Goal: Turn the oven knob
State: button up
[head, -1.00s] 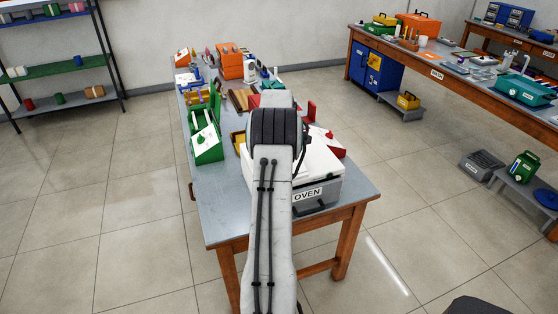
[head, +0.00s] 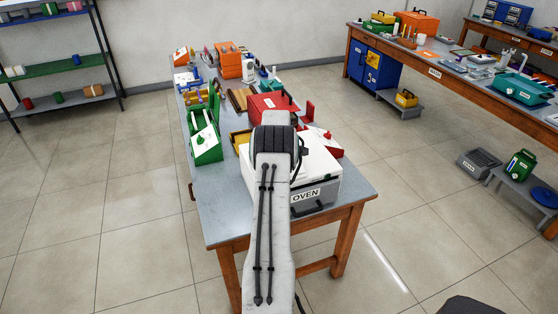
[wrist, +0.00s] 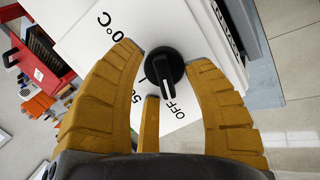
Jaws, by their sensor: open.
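The oven (head: 317,188) is a white-topped box with a grey front marked OVEN, at the near end of the workbench in the head view. My arm covers part of it, and the knob and my gripper are hidden there. In the wrist view the black oven knob (wrist: 164,67) stands on the white panel (wrist: 96,40), with "OFF", "50" and "°C" printed around it. A pale mark on the knob points toward OFF. My gripper (wrist: 176,62) is open, with yellow fingers on both sides of the knob. I cannot tell whether they touch it.
A red box (head: 270,107) stands behind the oven. A green case (head: 206,140) stands to the left, with other items farther back. The bench's front left corner (head: 222,225) is bare. A second workbench (head: 440,75) stands at the right, with open tiled floor between.

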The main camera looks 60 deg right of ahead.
jog(key=shift+f, duration=0.1)
jog(key=shift+c, duration=0.2)
grip_shut()
dwell(0.4)
